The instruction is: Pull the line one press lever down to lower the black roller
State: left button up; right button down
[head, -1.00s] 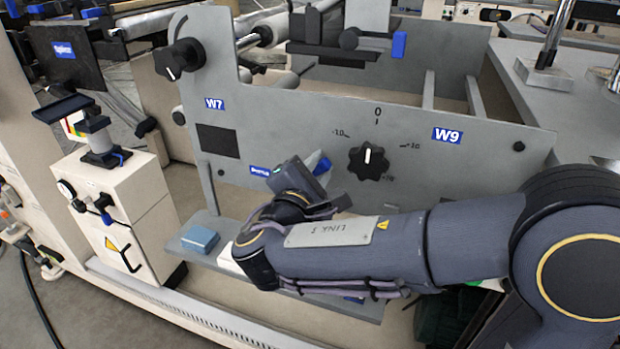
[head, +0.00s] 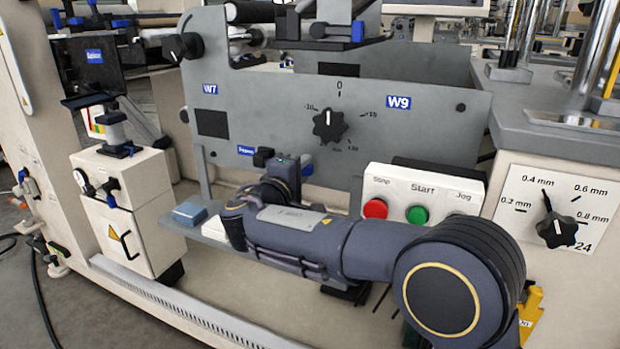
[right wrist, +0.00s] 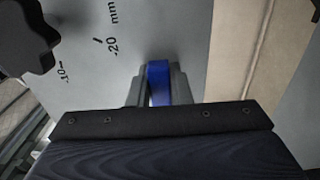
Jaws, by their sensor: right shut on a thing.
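The blue lever handle (right wrist: 158,84) sits between the two grey fingers of my right gripper (right wrist: 157,92), which is shut on it. In the head view a small blue part of the lever (head: 307,169) shows just right of my right gripper (head: 290,167), in front of the grey panel (head: 265,110) and below the dial. The gripper and forearm hide most of the lever and its pivot. I cannot pick out the black roller for certain. My left gripper is not in view.
A black dial knob (head: 330,125) sits just above the gripper. A control box (head: 422,196) with red and green buttons stands right of it, behind my arm. A blue block (head: 189,214) lies on the low shelf at left. A thickness dial (head: 556,230) is at far right.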

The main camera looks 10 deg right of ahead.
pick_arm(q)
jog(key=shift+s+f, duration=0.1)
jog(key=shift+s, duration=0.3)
pick_arm(e)
jog(key=shift+f, duration=0.15)
jog(key=c, duration=1.3)
grip_release()
pick_arm(q)
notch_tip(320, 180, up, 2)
jog(key=shift+p, duration=0.95)
pick_arm(e)
jog(key=v, duration=0.7)
jog(key=shift+s+a, duration=0.25)
jog(key=shift+s, duration=0.1)
